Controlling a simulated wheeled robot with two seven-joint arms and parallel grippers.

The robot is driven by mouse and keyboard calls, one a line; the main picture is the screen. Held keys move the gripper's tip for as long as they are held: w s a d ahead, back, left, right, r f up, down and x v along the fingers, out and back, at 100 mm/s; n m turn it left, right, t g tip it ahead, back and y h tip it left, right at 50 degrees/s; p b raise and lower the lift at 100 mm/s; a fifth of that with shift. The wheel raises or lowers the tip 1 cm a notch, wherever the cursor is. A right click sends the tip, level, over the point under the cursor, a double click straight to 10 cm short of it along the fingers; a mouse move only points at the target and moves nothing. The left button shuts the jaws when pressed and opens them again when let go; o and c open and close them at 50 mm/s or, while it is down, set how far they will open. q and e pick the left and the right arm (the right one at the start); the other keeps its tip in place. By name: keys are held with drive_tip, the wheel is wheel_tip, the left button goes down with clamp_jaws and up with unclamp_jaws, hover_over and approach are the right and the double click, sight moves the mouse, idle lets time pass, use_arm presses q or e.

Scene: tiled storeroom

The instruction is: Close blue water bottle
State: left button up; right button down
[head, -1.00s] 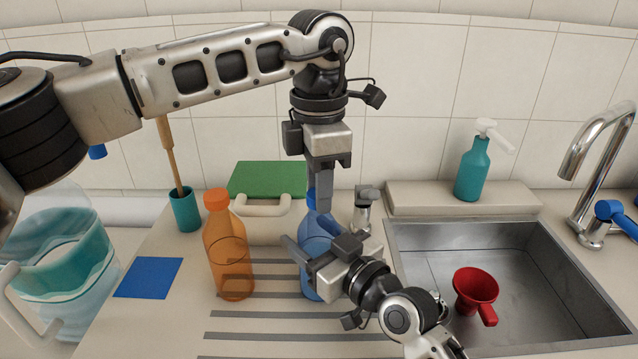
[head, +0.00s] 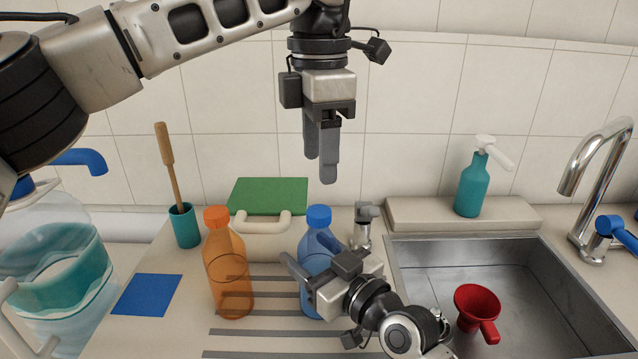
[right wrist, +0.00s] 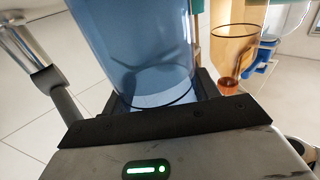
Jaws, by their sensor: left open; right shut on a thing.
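My right gripper (head: 300,280) is shut around the bottle's body. In the right wrist view the bottle (right wrist: 140,50) sits between the dark fingers, its lower part showing water. My left gripper (head: 322,168) is open and empty, pointing down above the cap and clear of it. The bottle's right side is partly hidden by my right gripper.
An orange bottle (head: 229,275) stands left of the blue one, near a blue square (head: 147,294). Behind are a green board (head: 268,195) and a brush holder (head: 185,226). The sink (head: 520,280) with a red funnel (head: 477,305) lies right, below a soap dispenser (head: 472,182).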

use_arm(q)
wheel_tip(320, 180, up, 4)
drive_tip(key=shift+f, duration=0.1)
use_arm(e)
drive_tip(key=shift+c, duration=1.6)
unclamp_jaws()
use_arm(q)
drive_tip(key=shift+f+b, duration=1.25)
use_arm(e)
drive_tip(key=v, duration=1.6)
